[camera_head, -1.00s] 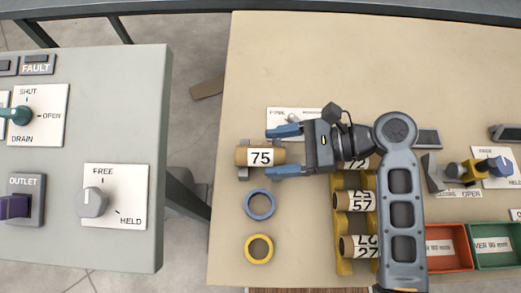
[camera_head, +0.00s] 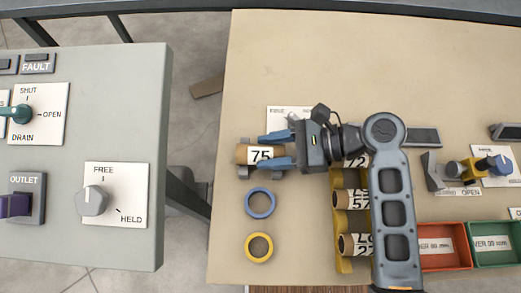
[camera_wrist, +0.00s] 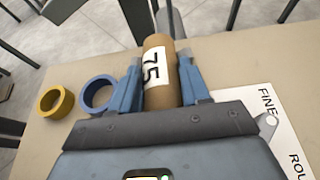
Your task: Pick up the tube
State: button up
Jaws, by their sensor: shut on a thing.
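The brown cardboard tube (camera_head: 243,154) with a white label reading 75 lies on a small grey cradle (camera_head: 243,172) near the left edge of the table. My gripper (camera_head: 273,151) is shut on the tube, with one blue finger on each side of it. In the wrist view the tube (camera_wrist: 158,90) lies between the two fingers (camera_wrist: 158,88), its far end pointing away from me. Part of the label and the near end are hidden by the fingers and palm. I cannot tell whether the tube is clear of the cradle.
A blue ring (camera_head: 259,203) and a yellow ring (camera_head: 259,247) lie just in front. A yellow rack (camera_head: 343,264) holds more labelled tubes, partly under my arm. Orange (camera_head: 444,262) and green (camera_head: 497,262) bins stand at right. A grey control panel (camera_head: 140,130) stands left. The back of the table is clear.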

aim_at(273, 151)
jog(key=shift+r, duration=0.15)
jog(key=shift+c, duration=0.2)
notch_tip(273, 151, up, 4)
jog(key=shift+d+r, duration=0.1)
jog(key=s+d+r, duration=0.6)
jog(key=d, duration=0.4)
jog(key=shift+r, duration=0.25)
